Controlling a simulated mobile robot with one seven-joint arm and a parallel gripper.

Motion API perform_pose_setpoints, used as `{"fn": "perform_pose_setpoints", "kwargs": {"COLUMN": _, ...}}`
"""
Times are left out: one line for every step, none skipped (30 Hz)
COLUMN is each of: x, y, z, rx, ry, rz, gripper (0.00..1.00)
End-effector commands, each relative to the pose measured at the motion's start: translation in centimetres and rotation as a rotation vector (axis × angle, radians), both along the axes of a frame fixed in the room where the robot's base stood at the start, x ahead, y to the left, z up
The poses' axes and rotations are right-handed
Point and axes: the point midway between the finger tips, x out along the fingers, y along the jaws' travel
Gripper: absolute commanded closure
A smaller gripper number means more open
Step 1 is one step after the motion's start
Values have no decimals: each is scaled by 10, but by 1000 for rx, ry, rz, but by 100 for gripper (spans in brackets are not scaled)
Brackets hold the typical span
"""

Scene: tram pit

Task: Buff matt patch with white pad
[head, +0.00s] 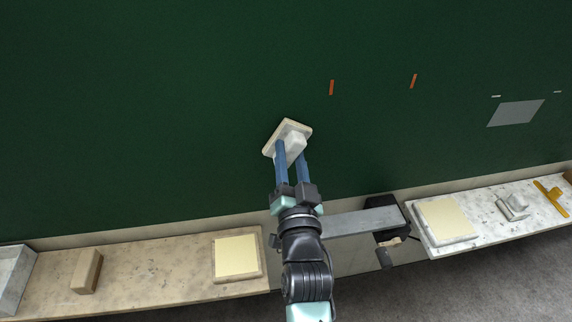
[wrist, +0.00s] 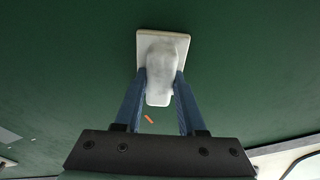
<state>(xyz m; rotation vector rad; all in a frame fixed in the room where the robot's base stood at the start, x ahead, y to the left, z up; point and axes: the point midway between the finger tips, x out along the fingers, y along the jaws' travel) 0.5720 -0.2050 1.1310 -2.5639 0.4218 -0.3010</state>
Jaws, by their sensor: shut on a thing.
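My gripper (head: 290,150) is shut on the block-shaped handle of a white pad (head: 270,150). The pad has a square, pale plate with a tan edge and is turned toward the green panel (head: 150,100). It also shows in the wrist view (wrist: 183,42), with the blue fingers on both sides of its handle. I cannot tell whether the plate touches the panel. A grey matt patch (head: 516,113) lies on the panel at the right, well apart from the pad. Small white marks (head: 496,96) sit near its top edge.
Two orange marks (head: 332,87) are on the panel between pad and patch. The left shelf (head: 150,275) holds a tan block (head: 87,270) and a yellow-topped pad (head: 237,257). The right shelf (head: 480,225) holds another yellow-topped pad (head: 445,218), a white-handled tool (head: 513,206) and a yellow tool (head: 551,197).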

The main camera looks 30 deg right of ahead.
Motion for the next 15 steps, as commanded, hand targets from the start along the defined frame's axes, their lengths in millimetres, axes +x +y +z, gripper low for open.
{"fn": "perform_pose_setpoints", "kwargs": {"x": -1, "y": 0, "z": -3, "rx": -1, "ry": -2, "rz": 1, "gripper": 100}}
{"fn": "perform_pose_setpoints", "kwargs": {"x": -1, "y": -1, "z": -3, "rx": -1, "ry": -2, "rz": 1, "gripper": 100}}
{"fn": "perform_pose_setpoints", "kwargs": {"x": -1, "y": -1, "z": -2, "rx": -1, "ry": -2, "rz": 1, "gripper": 100}}
{"fn": "perform_pose_setpoints", "kwargs": {"x": -2, "y": -1, "z": -1, "rx": -2, "ry": -1, "rz": 1, "gripper": 100}}
{"fn": "perform_pose_setpoints", "kwargs": {"x": -2, "y": -1, "z": -1, "rx": -2, "ry": -1, "rz": 2, "gripper": 100}}
{"fn": "perform_pose_setpoints", "kwargs": {"x": -2, "y": -1, "z": -1, "rx": -1, "ry": 0, "rz": 2, "gripper": 100}}
{"fn": "perform_pose_setpoints", "kwargs": {"x": -2, "y": -1, "z": -1, "rx": -1, "ry": 0, "rz": 2, "gripper": 100}}
{"fn": "perform_pose_setpoints", "kwargs": {"x": -2, "y": -2, "z": -1, "rx": -1, "ry": 1, "rz": 1, "gripper": 100}}
{"fn": "perform_pose_setpoints", "kwargs": {"x": -2, "y": -3, "z": -2, "rx": -1, "ry": 0, "rz": 1, "gripper": 100}}
{"fn": "perform_pose_setpoints", "kwargs": {"x": -2, "y": -4, "z": -3, "rx": -1, "ry": 0, "rz": -1, "gripper": 100}}
{"fn": "perform_pose_setpoints", "kwargs": {"x": -2, "y": -5, "z": -3, "rx": -1, "ry": -1, "rz": -1, "gripper": 100}}
{"fn": "perform_pose_setpoints", "kwargs": {"x": -3, "y": -7, "z": -4, "rx": 0, "ry": -1, "rz": -2, "gripper": 100}}
{"fn": "perform_pose_setpoints", "kwargs": {"x": -3, "y": -8, "z": -4, "rx": 0, "ry": -1, "rz": -2, "gripper": 100}}
{"fn": "perform_pose_setpoints", "kwargs": {"x": -3, "y": -10, "z": -4, "rx": 1, "ry": -2, "rz": -2, "gripper": 100}}
{"fn": "perform_pose_setpoints", "kwargs": {"x": -3, "y": -11, "z": -5, "rx": 0, "ry": 0, "rz": -1, "gripper": 100}}
